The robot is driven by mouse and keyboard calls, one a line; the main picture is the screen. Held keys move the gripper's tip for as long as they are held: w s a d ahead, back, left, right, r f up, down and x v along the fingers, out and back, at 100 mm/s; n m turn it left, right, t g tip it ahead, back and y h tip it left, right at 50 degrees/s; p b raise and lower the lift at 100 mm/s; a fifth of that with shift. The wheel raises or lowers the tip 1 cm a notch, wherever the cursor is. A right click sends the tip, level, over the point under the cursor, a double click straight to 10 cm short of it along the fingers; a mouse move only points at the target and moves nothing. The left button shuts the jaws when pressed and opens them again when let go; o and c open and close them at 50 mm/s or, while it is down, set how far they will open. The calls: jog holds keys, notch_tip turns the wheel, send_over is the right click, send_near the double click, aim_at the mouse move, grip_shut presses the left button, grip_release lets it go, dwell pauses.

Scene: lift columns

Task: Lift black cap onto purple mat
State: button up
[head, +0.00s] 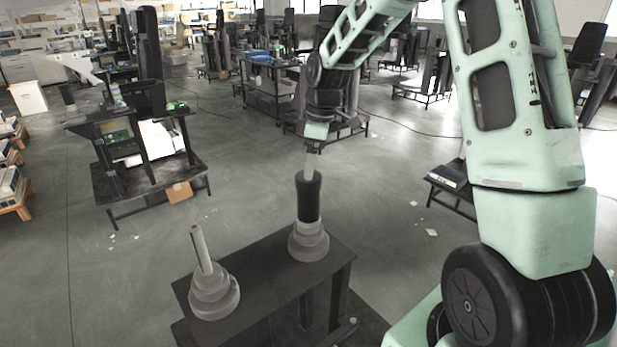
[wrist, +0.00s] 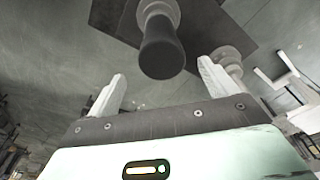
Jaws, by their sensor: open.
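The black cap (head: 308,202) is a dark upright cylinder on a stepped grey base (head: 308,243) on the dark table (head: 268,277). In the wrist view the cap (wrist: 162,50) shows between and beyond the two pale fingers. My gripper (head: 312,165) is just above the cap's top in the head view. The gripper (wrist: 160,86) is open in the wrist view, with no visible hold on the cap. I cannot tell whether a finger touches it. I see no purple mat in either view.
A second stepped grey base (head: 214,293) with a bare, slightly tilted-looking rod (head: 201,250) stands on the table's left part. Table top between the two bases is clear. A dark workbench (head: 150,180) stands on the floor at left, with several other benches behind.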

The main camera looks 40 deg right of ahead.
jog(key=f, duration=0.1)
jog(key=f+p, duration=0.1)
jog(key=f, duration=0.2)
jog(key=shift+w+a, duration=0.1)
jog(key=shift+a, duration=0.2)
jog(key=c, duration=1.2)
notch_tip(320, 180, up, 9)
jog(key=shift+f+b, duration=0.15)
jog(key=shift+b, duration=1.05)
jog(key=shift+r, duration=0.9)
